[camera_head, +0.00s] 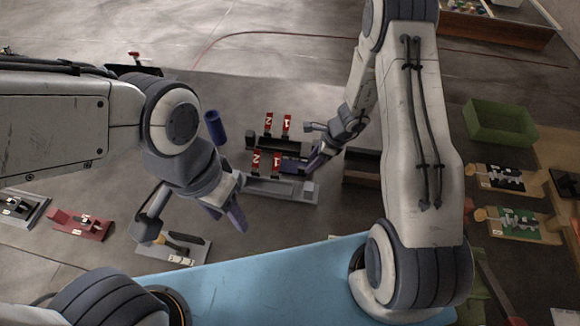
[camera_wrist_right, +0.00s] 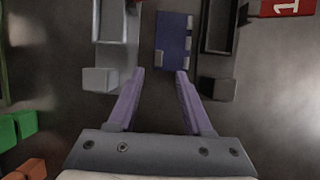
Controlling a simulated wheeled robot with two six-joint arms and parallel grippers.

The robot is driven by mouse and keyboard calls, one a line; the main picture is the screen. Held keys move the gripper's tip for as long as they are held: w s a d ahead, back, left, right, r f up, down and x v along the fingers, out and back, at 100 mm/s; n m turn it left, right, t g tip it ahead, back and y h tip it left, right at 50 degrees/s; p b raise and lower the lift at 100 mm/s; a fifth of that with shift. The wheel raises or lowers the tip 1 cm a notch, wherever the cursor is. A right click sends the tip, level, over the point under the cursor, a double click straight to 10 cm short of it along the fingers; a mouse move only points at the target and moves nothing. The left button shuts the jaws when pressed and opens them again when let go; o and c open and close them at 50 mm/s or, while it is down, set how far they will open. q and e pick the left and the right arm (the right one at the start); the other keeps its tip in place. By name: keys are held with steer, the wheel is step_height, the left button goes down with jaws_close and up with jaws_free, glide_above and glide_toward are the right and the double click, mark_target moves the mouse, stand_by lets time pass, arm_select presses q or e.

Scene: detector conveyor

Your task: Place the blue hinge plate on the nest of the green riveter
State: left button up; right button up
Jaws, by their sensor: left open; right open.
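The blue hinge plate (camera_wrist_right: 173,42) lies flat between two grey fixtures in the right wrist view, just beyond my right fingertips. In the head view only part of the plate (camera_head: 291,165) shows, beside my right gripper (camera_head: 316,160). My right gripper (camera_wrist_right: 161,72) is open and empty, with the plate's near end close to the gap between its fingers. A green-based device (camera_head: 513,226), apparently the green riveter, stands at the right; its nest is too small to make out. My left gripper (camera_head: 226,206) is open and empty, left of the grey fixtures.
Red flags marked 1 (camera_head: 287,124) and 2 (camera_head: 268,121) stand on the fixtures. A dark open box (camera_head: 362,168) is right of them. A black-based device (camera_head: 497,179) and a green bin (camera_head: 500,122) are at the right. A red-based device (camera_head: 82,225) is at the left.

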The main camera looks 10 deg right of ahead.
mark_target(294, 164)
steer(key=shift+p+x, duration=0.55)
steer(key=shift+x, duration=1.7)
steer(key=shift+a, duration=0.2)
jaws_close()
steer(key=shift+w+r, duration=0.1)
